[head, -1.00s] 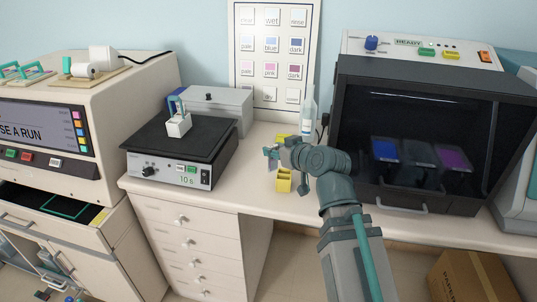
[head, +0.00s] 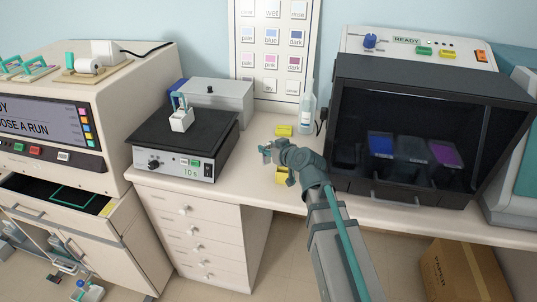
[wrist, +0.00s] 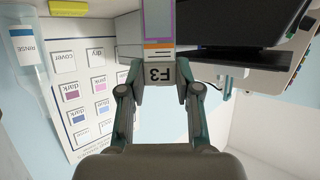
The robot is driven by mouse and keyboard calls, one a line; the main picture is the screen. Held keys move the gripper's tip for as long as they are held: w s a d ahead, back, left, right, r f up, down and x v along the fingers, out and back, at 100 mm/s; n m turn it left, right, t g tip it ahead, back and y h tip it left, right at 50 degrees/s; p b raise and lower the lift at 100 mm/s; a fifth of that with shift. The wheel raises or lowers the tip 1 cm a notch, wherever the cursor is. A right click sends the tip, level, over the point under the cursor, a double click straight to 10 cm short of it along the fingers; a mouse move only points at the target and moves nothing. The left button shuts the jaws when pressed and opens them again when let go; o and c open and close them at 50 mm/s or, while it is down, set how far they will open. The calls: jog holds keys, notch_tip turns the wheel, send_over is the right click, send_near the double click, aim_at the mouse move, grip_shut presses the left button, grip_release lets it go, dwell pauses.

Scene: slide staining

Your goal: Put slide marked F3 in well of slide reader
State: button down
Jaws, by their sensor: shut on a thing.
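My gripper (head: 267,152) is held over the bench in the head view, between the black-topped box and the dark-windowed cabinet. In the wrist view my gripper (wrist: 159,90) is shut on the label end of the slide marked F3 (wrist: 160,73), which reads upside down. The slide's purple-edged part extends away from the fingers and is cut off by the frame's top. A cream machine (head: 110,90) at left has a screen reading "CHOOSE A RUN". Its open drawer (head: 35,190) holds a dark plate with a teal outline. I cannot tell for certain which part is the reader's well.
A black-topped box (head: 180,140) carries a small white holder. Yellow blocks (head: 284,130) sit near my gripper, and a rinse bottle (head: 307,110) stands behind. The cabinet (head: 430,120) at right holds blue, dark and purple containers. A cardboard box (head: 462,272) is on the floor.

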jog(key=shift+w+f+p, duration=0.2)
jog(key=shift+f+p, duration=0.45)
jog(key=shift+f, duration=1.15)
jog(key=shift+f, duration=0.2)
jog(key=c, duration=0.8)
grip_release()
jog(key=shift+r, duration=0.15)
